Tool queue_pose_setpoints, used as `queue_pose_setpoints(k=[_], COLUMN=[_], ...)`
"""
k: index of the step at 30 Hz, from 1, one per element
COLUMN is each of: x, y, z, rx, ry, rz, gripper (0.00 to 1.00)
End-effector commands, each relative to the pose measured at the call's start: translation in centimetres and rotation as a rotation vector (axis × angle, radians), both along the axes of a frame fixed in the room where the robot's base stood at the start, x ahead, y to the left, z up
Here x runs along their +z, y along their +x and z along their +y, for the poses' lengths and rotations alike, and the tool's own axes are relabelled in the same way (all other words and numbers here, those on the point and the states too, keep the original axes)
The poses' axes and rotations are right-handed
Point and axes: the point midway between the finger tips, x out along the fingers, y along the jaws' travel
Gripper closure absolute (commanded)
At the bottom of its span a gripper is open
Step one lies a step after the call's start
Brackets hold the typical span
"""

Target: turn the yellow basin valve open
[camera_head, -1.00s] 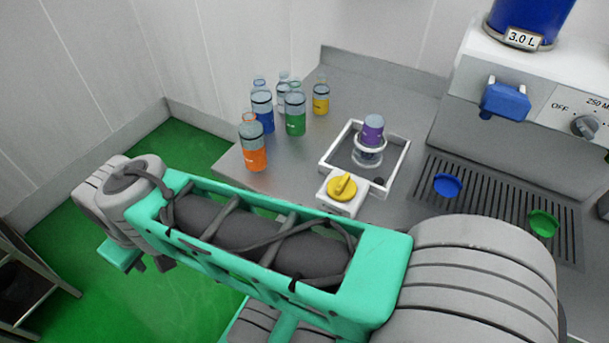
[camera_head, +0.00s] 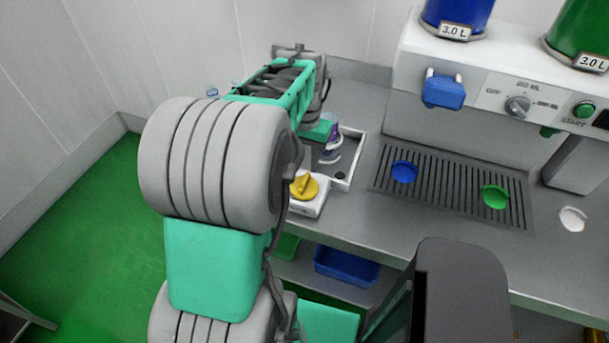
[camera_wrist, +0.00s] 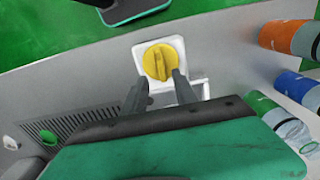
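The yellow basin valve (camera_head: 304,187) is a round knob with a raised handle on a white block, at the front of the white-rimmed basin (camera_head: 350,165). In the wrist view the yellow valve (camera_wrist: 158,62) is just ahead of my gripper (camera_wrist: 160,80). The two dark fingers are apart, with nothing seen between them, and their tips point at the knob's near edge. I cannot tell whether they touch it. A purple-topped bottle (camera_head: 331,140) stands in the basin. In the head view my arm hides part of the basin and the fingers cannot be made out.
Orange (camera_wrist: 306,40), blue and green-labelled bottles stand to the right in the wrist view. In the head view, a drip grate (camera_head: 445,190) holds blue and green caps, below a dispenser with a blue tap (camera_head: 442,90). A blue bin (camera_head: 346,266) sits below the counter.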

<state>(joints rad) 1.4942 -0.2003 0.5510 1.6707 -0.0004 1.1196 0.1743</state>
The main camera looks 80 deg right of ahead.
Motion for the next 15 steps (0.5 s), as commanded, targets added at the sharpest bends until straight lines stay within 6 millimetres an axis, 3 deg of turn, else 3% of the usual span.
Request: queue_pose_setpoints(k=[9,15], x=[-5.7,-6.9], y=[0.1,0.1], z=[0.2,0.1], rx=[0.003,0.003], ry=[0.004,0.001], rz=[0.001,0.0], gripper=[0.66,0.66])
